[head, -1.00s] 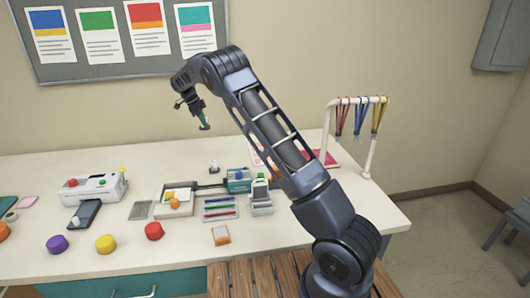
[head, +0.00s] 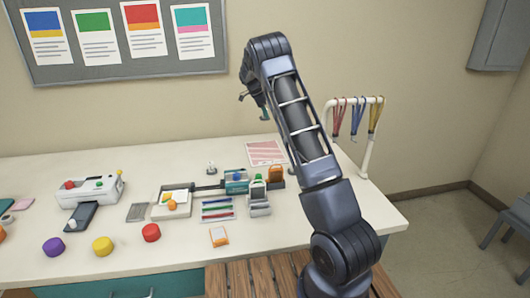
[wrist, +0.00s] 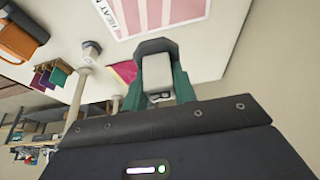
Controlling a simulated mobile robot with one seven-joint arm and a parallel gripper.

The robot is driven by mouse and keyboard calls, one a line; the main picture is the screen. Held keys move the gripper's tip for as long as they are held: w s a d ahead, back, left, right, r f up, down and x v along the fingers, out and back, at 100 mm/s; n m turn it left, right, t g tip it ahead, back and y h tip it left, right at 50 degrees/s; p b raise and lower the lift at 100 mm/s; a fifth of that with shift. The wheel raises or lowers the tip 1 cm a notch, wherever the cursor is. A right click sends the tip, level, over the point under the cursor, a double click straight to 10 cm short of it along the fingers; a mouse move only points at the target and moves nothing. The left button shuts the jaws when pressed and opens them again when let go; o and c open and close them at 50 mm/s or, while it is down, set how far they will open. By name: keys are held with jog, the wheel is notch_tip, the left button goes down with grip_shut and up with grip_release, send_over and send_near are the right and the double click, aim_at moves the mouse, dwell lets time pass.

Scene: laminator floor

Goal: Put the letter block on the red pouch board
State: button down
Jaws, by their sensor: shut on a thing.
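My gripper (head: 264,113) is raised in the air above the back of the white table, near the wall. In the wrist view its teal fingers (wrist: 181,85) are shut on a pale grey-white block (wrist: 157,72), which I take to be the letter block; no letter can be read on it. A crimson-red flat piece (wrist: 125,71), likely the red pouch board, shows partly behind the fingers on the table in the wrist view. In the head view my arm hides that spot. The block is apart from the board and too small to make out in the head view.
A pink striped sheet (head: 265,152) lies at the table's back. A white rack with hanging lanyards (head: 357,115) stands at the right. A teal device (head: 236,181), an orange-brown holder (head: 275,177) and a grey holder (head: 259,200) stand nearby. Coloured knobs line the front left.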

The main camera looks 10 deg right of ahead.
notch_tip(320, 180, down, 20)
jog(key=shift+r, duration=0.15)
dwell(0.5)
jog(key=c, duration=1.1)
grip_release()
